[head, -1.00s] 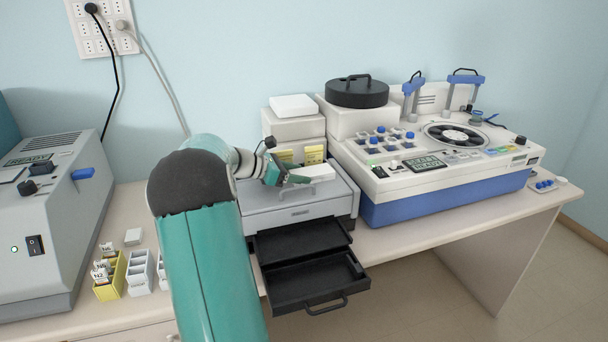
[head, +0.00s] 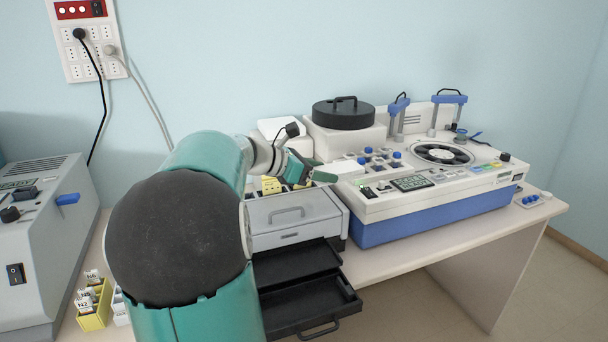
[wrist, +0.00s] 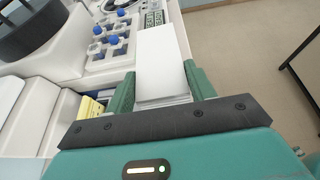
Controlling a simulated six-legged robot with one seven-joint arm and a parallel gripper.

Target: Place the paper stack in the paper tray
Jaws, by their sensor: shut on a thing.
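The paper stack (wrist: 162,62) is a white block of sheets held between the two green fingers of my gripper (wrist: 160,88) in the wrist view. In the head view, the stack (head: 344,168) shows past my gripper (head: 318,175), raised above the right side of the grey printer (head: 292,236). A black pulled-out drawer with a front handle (head: 310,308) sits low at the printer's front and looks like the paper tray. Its visible floor is empty. A second black shelf (head: 296,262) sticks out above it. My arm hides the left part of both.
The white and blue staining machine (head: 430,205) stands close to the right of the printer, with a black round lid (head: 343,113) on its left. A grey machine (head: 45,240) and a yellow slide box (head: 94,306) are at left. Open floor lies right of the drawer.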

